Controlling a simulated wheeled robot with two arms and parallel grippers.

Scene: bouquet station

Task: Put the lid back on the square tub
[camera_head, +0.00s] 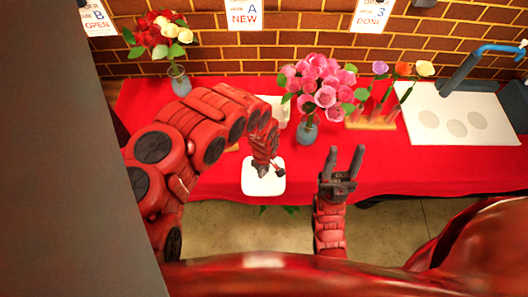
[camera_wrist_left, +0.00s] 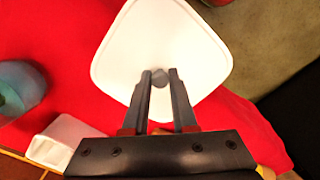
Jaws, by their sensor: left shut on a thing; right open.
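A white, round-cornered square lid (camera_head: 263,184) is near the front edge of the red table. My left gripper (camera_head: 274,168) is over it. In the left wrist view the two fingers (camera_wrist_left: 160,75) are closed on the small grey knob (camera_wrist_left: 159,80) at the middle of the lid (camera_wrist_left: 160,35). Whether anything is beneath the lid is hidden. A white box-like container (camera_wrist_left: 62,138), perhaps the tub, stands farther back; in the head view it (camera_head: 283,106) is partly behind my left arm. My right gripper (camera_head: 342,165) is open and empty near the table's front edge.
A vase of pink flowers (camera_head: 307,132) stands right of the container. A red and cream bouquet in a vase (camera_head: 181,84) is at the back left. A wooden holder with single flowers (camera_head: 370,122) and a white sink board (camera_head: 455,118) are at the right. The front right cloth is clear.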

